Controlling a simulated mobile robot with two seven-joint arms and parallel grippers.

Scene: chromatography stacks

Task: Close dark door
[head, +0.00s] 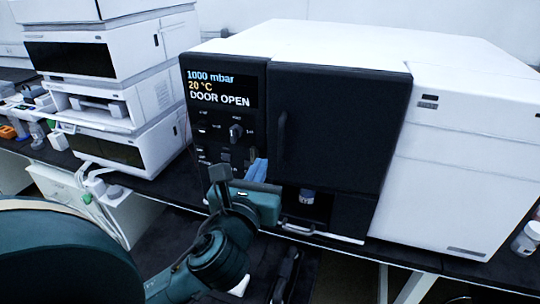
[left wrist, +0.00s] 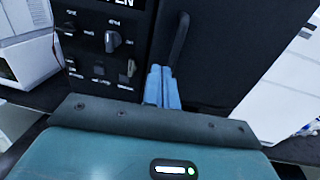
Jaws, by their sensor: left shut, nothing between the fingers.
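The dark door (head: 345,120) is a black panel on the front of a white machine, with a vertical handle (head: 282,136) near its left edge. It looks nearly flush with the front, but the display (head: 220,88) beside it reads "DOOR OPEN". My left gripper (head: 258,170) is shut and empty, its blue fingers at the lower left of the door, below the handle. In the left wrist view the blue fingers (left wrist: 161,86) point at the seam beside the door, just under the handle (left wrist: 180,40). I cannot tell whether they touch it. My right gripper is not in view.
Knobs (head: 237,131) sit on the control panel left of the door. Stacked white instruments (head: 100,80) stand at left, and a bottle (head: 526,238) stands at far right.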

